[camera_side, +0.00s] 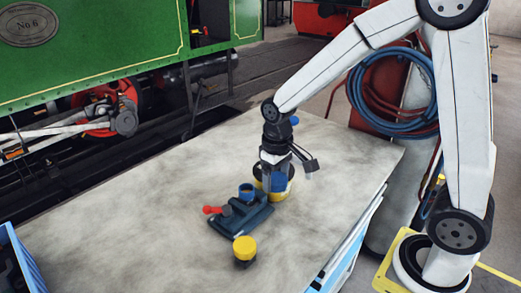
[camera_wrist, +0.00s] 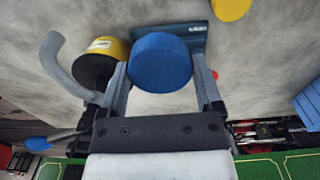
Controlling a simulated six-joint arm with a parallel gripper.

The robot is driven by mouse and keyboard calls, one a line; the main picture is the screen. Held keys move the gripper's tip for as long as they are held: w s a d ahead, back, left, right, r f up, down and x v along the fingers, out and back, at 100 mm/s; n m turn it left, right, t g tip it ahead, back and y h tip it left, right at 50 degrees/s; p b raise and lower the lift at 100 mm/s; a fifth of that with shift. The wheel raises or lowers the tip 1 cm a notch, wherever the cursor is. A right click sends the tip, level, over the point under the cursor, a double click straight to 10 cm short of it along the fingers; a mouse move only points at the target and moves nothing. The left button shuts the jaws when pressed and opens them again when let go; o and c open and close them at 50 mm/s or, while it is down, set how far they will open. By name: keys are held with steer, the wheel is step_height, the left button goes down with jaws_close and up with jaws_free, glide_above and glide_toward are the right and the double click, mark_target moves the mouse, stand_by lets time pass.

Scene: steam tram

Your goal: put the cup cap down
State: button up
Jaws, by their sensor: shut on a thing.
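My gripper (camera_side: 274,184) is shut on a round blue cap, the cup cap (camera_side: 278,182). In the wrist view the cap (camera_wrist: 160,62) sits between my two fingers (camera_wrist: 162,88), its flat face toward the camera. In the side view a dark blue device (camera_side: 238,218) with a red-knobbed lever (camera_side: 211,210) and a blue cup on top (camera_side: 246,189) stands just left of my gripper. The same device (camera_wrist: 190,35) shows partly behind the cap in the wrist view. I cannot tell whether the cap touches anything below.
A yellow-and-black round container (camera_wrist: 98,62) stands close beside my gripper, with a curved grey piece (camera_wrist: 60,70) near it. A yellow-topped pot (camera_side: 244,248) stands in front of the device. The grey worktop (camera_side: 130,200) is clear on the left. A blue crate (camera_side: 18,262) is at front left.

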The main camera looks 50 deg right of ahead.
steer(key=shift+s, duration=0.35)
steer(key=shift+f, duration=0.35)
glide_above(275, 237)
step_height(275, 237, down, 10)
steer(key=shift+r, duration=0.25)
steer(key=shift+d, duration=0.1)
steer(key=shift+f, duration=2.25)
steer(key=shift+f, duration=0.1)
steer(key=shift+f, duration=1.65)
steer(key=shift+f, duration=0.15)
